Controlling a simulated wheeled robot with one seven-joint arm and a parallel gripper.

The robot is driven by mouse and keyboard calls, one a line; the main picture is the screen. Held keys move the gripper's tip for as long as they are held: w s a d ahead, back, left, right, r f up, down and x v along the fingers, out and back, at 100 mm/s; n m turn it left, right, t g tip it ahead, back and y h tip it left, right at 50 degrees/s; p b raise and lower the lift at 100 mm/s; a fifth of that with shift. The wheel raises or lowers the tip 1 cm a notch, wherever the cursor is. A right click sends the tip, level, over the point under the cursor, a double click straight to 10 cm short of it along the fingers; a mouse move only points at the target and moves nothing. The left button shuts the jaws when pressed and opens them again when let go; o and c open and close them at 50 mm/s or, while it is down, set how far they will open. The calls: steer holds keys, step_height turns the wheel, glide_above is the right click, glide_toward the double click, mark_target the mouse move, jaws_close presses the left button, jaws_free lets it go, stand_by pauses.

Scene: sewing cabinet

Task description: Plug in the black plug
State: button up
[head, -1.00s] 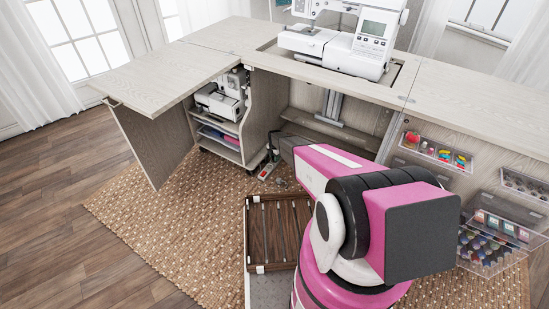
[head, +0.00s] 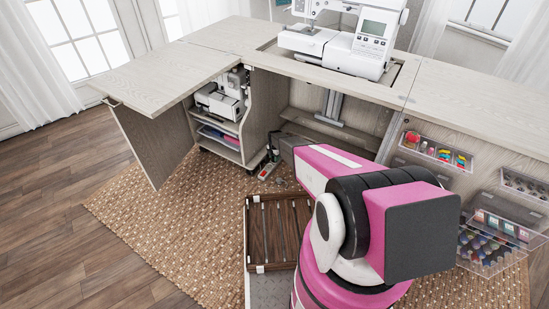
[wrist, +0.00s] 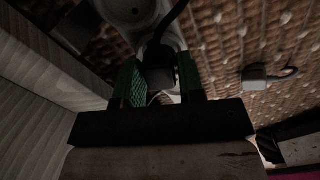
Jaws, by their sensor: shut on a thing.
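My gripper (wrist: 160,84) is shut on the black plug (wrist: 158,74), which sits between its green-padded fingers in the wrist view. A black cord rises from the plug toward the top edge. The white power strip (wrist: 122,14) lies just beyond the plug, with a round socket showing. The plug is over or against the strip; I cannot tell whether its pins are in a socket. In the head view the strip (head: 265,172) lies on the rug beside the cabinet opening, and my gripper (head: 274,156) is low at its far end. The plug is too small there to make out.
A pale grey plug (wrist: 256,77) with a dark cord lies on the woven rug to the right. The sewing cabinet (head: 262,110) rises close around the strip. A wooden slatted tray (head: 279,230) stands in front. Clear plastic bins (head: 490,245) are at right.

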steer(key=shift+f, duration=0.45)
stand_by(0.5)
steer(key=o, duration=1.6)
steer(key=shift+w+a, duration=0.1)
steer(key=shift+w, duration=0.05)
steer(key=shift+r, duration=0.1)
steer(key=r, duration=1)
steer(key=shift+s+r, duration=0.2)
steer(key=shift+r, duration=0.15)
steer(key=s+d+r+m, duration=0.2)
steer(key=s+r+m, duration=0.6)
steer(key=s+r, duration=0.5)
steer(key=s+d+r+m, duration=0.3)
steer(key=s+r+m, duration=0.6)
steer(key=s+r, duration=0.4)
steer(key=s+d+r+m, duration=0.3)
steer(key=s+r+m, duration=0.5)
steer(key=s+r, duration=0.5)
steer(key=shift+s+r+m, duration=0.3)
steer(key=shift+s+r, duration=0.1)
steer(key=shift+s, duration=0.3)
